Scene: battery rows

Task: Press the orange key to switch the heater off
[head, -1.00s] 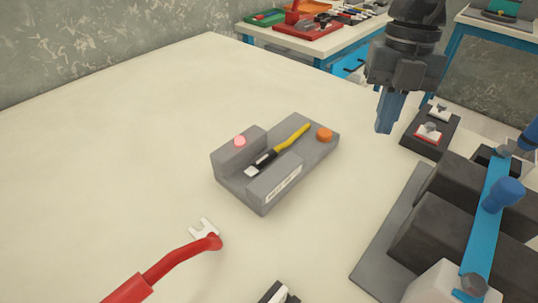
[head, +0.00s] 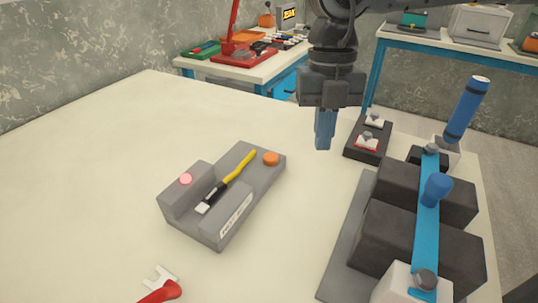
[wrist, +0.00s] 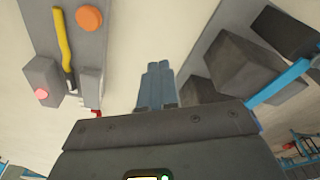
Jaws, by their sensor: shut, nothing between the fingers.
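The heater is a grey block unit (head: 213,226) on the white table, with a groove holding a yellow-and-black tool (head: 230,181). The orange key (head: 271,158) is a round button at its far right end. A pink round button or lamp (head: 186,179) is on its left raised block. In the wrist view the orange key (wrist: 89,19) is at upper left. My gripper (head: 323,143) is shut and empty, held above the table to the right of the orange key and apart from it. The wrist view also shows its closed blue-grey fingers (wrist: 160,68).
Dark battery blocks (head: 430,246) with a blue bar (head: 428,210) stand at the right. A dark tray (head: 368,138) with two white-and-metal parts lies behind them. A red-handled tool (head: 160,290) lies in front. The table's left side is clear.

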